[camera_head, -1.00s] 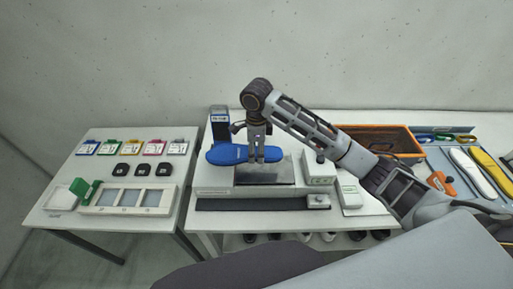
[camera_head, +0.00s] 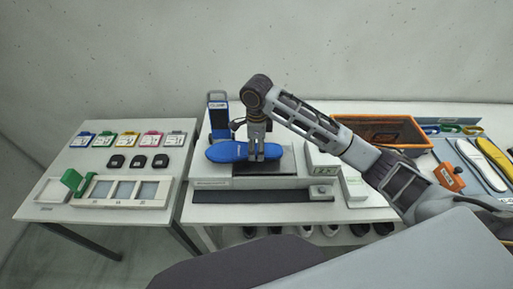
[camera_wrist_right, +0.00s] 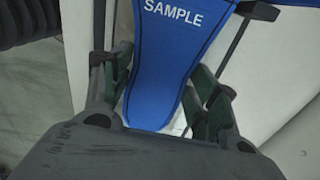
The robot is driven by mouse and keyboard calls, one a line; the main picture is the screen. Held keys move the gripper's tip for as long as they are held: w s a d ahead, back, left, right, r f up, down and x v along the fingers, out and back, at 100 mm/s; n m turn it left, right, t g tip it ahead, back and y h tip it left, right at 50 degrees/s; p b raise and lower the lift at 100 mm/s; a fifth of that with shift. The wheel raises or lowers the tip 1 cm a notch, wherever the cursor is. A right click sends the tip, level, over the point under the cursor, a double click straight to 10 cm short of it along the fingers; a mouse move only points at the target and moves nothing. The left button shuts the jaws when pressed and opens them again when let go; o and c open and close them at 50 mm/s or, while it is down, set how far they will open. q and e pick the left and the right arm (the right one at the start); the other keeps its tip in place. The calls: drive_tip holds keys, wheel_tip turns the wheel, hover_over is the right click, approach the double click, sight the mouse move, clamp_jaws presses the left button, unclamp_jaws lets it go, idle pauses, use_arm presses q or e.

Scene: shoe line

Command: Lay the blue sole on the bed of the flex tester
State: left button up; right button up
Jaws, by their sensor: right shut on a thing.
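The blue sole (camera_head: 226,152) lies about level over the flex tester (camera_head: 210,183), its long axis running left to right. My right gripper (camera_head: 257,158) points down and is shut on the sole near its right part. In the right wrist view the sole (camera_wrist_right: 165,60), marked SAMPLE, runs between the two fingers (camera_wrist_right: 160,115). The tester's dark bed (camera_head: 265,169) shows just in front of and below the sole; the sole hides its back part. I cannot tell whether the sole touches the bed. My left gripper is not in view.
A blue upright unit (camera_head: 218,110) stands behind the sole's left part. A white box (camera_head: 322,168) is right of the bed. An orange-rimmed crate (camera_head: 385,119) and a tray with white and yellow soles (camera_head: 490,152) lie farther right. A side table (camera_head: 70,220) stands left.

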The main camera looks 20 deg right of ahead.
drive_tip(key=shift+f, duration=1.4)
drive_tip(key=o, duration=1.3)
drive_tip(key=shift+c, duration=0.2)
wheel_tip(320, 180, up, 12)
drive_tip(key=shift+s+f, duration=0.1)
drive_tip(key=shift+f, duration=0.05)
idle(0.5)
